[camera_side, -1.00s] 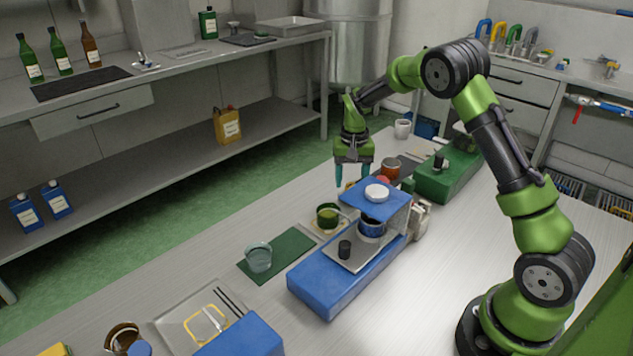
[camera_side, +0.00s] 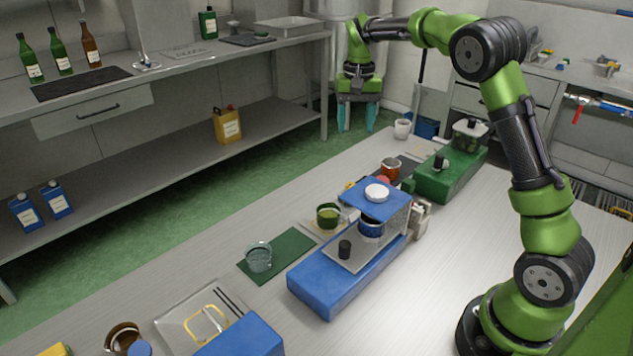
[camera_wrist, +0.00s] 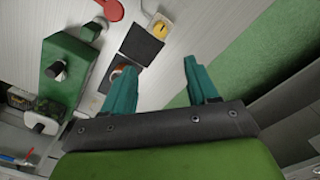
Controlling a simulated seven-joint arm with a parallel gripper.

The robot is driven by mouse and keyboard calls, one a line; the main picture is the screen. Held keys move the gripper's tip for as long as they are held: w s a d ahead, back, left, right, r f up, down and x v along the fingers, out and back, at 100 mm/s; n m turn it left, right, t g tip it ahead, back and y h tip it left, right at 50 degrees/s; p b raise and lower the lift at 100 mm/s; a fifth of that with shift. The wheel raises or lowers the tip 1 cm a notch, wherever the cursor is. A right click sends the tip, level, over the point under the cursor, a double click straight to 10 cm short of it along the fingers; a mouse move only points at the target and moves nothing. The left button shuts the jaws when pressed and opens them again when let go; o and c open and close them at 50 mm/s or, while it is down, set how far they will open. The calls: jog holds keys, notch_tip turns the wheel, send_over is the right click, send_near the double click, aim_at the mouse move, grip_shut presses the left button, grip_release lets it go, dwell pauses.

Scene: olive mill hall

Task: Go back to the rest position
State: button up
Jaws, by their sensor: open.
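My gripper (camera_side: 357,118) hangs in the air beyond the far side of the bench, pointing down with its teal fingers apart. Nothing is between the fingers. In the wrist view my gripper (camera_wrist: 160,90) also shows open and empty. Below the fingers lie the pale bench top and the green floor. My gripper is clear of the blue device (camera_side: 335,280) and the green device (camera_side: 450,178) on the bench.
The bench holds a green cup (camera_side: 328,216), a glass beaker (camera_side: 258,258) on a green mat, an orange-brown jar (camera_side: 390,169) and a white cup (camera_side: 402,128). A metal tank stands behind my gripper. A shelf unit with a yellow canister (camera_side: 227,125) is at the left.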

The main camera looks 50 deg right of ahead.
jog(key=s+a+r+n+t+y, duration=0.1)
jog(key=s+a+r+n+t, duration=0.1)
jog(key=s+a, duration=0.6)
jog(key=s+a+r+n+t+y, duration=0.1)
jog(key=s+a+r+n+t, duration=0.1)
jog(key=s+a+t, duration=0.3)
jog(key=s+a, duration=0.4)
jog(key=s, duration=0.6)
jog(key=shift+s+a+r+n, duration=0.15)
jog(key=shift+s+n, duration=0.05)
jog(key=shift+n, duration=0.2)
